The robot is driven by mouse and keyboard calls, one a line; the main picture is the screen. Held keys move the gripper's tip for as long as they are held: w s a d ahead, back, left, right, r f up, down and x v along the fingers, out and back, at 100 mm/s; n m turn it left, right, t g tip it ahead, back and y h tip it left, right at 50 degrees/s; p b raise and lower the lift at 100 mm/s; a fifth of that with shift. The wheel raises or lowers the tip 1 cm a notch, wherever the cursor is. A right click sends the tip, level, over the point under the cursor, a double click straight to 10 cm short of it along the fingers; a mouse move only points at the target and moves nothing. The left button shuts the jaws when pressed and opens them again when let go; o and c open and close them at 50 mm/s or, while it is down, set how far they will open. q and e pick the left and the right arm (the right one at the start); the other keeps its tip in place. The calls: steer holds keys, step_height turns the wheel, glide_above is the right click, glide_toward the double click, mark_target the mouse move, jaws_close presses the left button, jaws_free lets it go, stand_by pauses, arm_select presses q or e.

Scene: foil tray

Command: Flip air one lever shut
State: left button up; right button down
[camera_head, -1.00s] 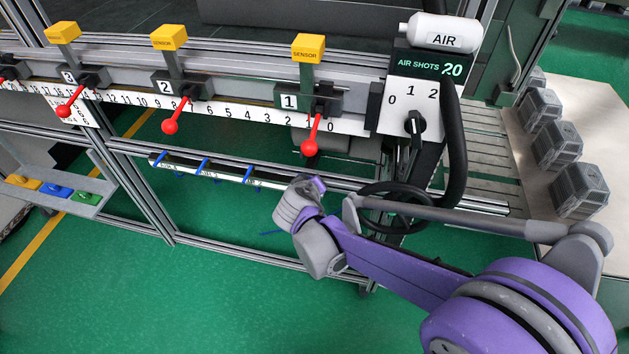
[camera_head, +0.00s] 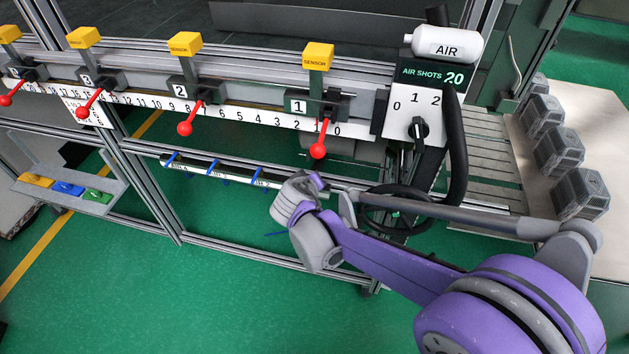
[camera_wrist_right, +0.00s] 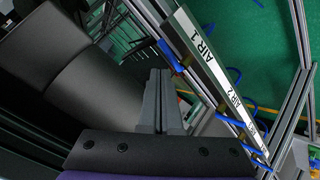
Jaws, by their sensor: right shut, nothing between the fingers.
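In the right wrist view, a pale rail carries the label AIR 1 (camera_wrist_right: 195,38), with AIR 2 farther along it. The blue air one lever (camera_wrist_right: 170,56) stands at the rail's edge beside that label. My right gripper (camera_wrist_right: 159,74) is shut and empty, its grey fingertips just short of this lever; I cannot tell whether they touch. In the head view, the rail (camera_head: 230,180) runs under the machine with several blue levers. My right wrist (camera_head: 295,197) is at its right end, hiding the fingertips and that part of the rail. My left gripper is not in view.
Red-knobbed levers (camera_head: 318,150) hang above the rail on numbered sensor stations. Frame bars surround the rail. Green floor (camera_head: 150,300) lies open below.

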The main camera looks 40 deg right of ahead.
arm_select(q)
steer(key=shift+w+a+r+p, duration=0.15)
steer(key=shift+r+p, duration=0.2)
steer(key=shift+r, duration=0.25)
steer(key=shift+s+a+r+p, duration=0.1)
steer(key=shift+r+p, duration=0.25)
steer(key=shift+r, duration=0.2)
arm_select(e)
steer(key=s+r, duration=0.6)
steer(key=s, duration=0.2)
steer(key=shift+s+a+r, duration=0.2)
steer(key=shift+a+r, duration=0.1)
